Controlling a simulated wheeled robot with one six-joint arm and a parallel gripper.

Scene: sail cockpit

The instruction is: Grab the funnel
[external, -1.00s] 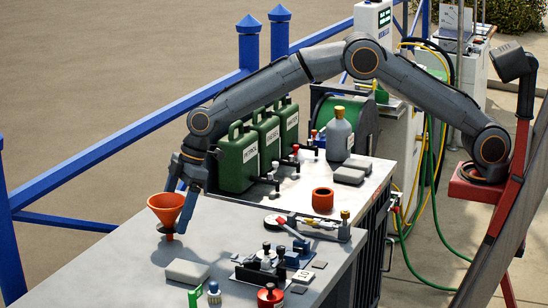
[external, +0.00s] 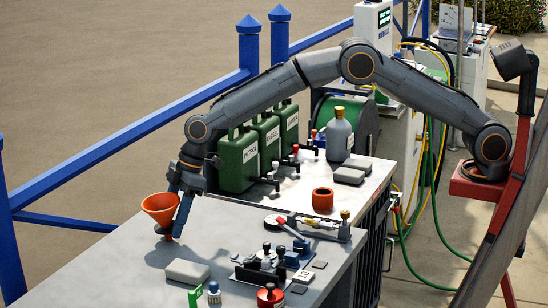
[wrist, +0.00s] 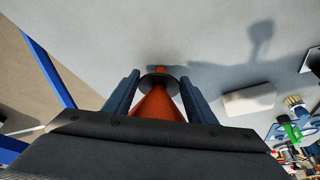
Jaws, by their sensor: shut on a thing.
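The orange funnel (external: 160,205) is at the left end of the grey worktop (external: 205,240), wide mouth up. My gripper (external: 176,222) reaches down from above and is shut on the funnel. In the wrist view the funnel (wrist: 157,107) shows between the two fingers of my gripper (wrist: 154,88), with a dark collar and its orange tip beyond them. Part of the funnel is hidden by the gripper body. Whether the tip touches the worktop I cannot tell.
A grey block (external: 187,271) lies right of the funnel. Small valves and fittings (external: 270,262) crowd the front. Green cans (external: 240,160) stand behind the gripper. A blue railing (external: 110,165) runs along the far left.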

